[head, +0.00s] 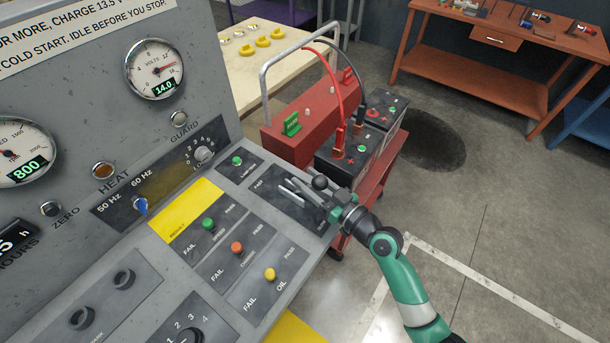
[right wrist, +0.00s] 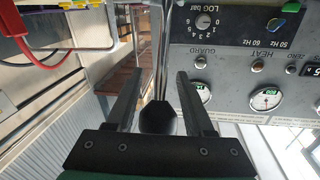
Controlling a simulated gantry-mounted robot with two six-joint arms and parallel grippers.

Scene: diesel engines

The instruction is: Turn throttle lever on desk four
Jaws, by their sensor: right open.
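The throttle lever has a round black knob (head: 320,183) and stands on a dark panel at the right end of the grey console (head: 215,262). In the right wrist view, the black knob (right wrist: 158,117) sits between my two fingers, with its thin metal rod running away past the fingertips. My right gripper (head: 289,189) is open, its fingers on either side of the lever with gaps visible in the right wrist view (right wrist: 161,75). Part of the lever's panel is hidden behind the gripper. My left gripper is out of view.
Green, orange and yellow indicators (head: 237,247) and a blue-tipped selector (head: 141,206) are on the console. A red cart (head: 374,195) with batteries (head: 352,150) stands just behind the lever. Open floor lies to the right, before an orange workbench (head: 450,62).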

